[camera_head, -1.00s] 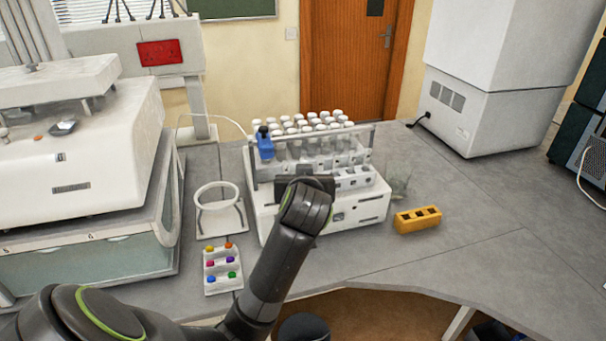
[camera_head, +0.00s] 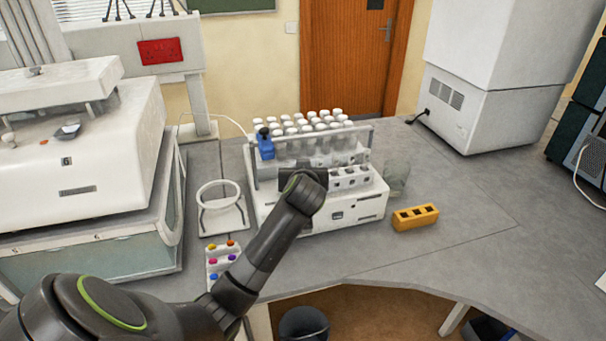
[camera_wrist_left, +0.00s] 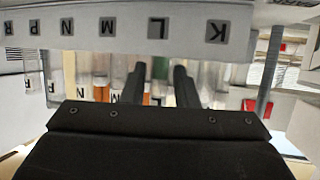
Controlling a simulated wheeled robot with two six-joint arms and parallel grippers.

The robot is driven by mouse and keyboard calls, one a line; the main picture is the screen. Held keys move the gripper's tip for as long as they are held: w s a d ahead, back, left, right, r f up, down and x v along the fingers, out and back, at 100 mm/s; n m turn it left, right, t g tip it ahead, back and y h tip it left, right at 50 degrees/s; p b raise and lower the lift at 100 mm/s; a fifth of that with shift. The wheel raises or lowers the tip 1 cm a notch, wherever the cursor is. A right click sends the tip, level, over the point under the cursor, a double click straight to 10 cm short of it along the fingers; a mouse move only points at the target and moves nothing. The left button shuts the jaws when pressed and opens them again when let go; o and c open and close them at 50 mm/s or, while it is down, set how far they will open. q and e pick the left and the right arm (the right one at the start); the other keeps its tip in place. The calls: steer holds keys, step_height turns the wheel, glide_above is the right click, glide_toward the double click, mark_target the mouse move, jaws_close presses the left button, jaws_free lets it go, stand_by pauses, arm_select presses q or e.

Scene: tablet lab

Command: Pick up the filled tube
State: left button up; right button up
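Several clear tubes with white caps (camera_head: 315,125) stand in the rack on the white bench device (camera_head: 350,205). In the left wrist view, several tubes show behind the upside-down lettered strip (camera_wrist_left: 125,30); some have orange-brown contents (camera_wrist_left: 127,91), and one greenish piece (camera_wrist_left: 160,70) shows between the fingers. I cannot tell which is the task's filled tube. My left gripper (camera_wrist_left: 162,85) has its two dark fingers apart, pointing at the tubes; no tube is clearly held. In the head view it is at the front of the rack, mostly hidden by its wrist. My right gripper is not in view.
A blue clip-like piece (camera_head: 265,147) is at the rack's left end. A ring stand (camera_head: 222,224) and a tray of coloured caps (camera_head: 216,256) are to the left. A glass beaker (camera_head: 396,176) and yellow block (camera_head: 415,217) stand right.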

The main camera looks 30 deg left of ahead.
arm_select(q)
jaws_close()
steer(key=shift+r, duration=0.15)
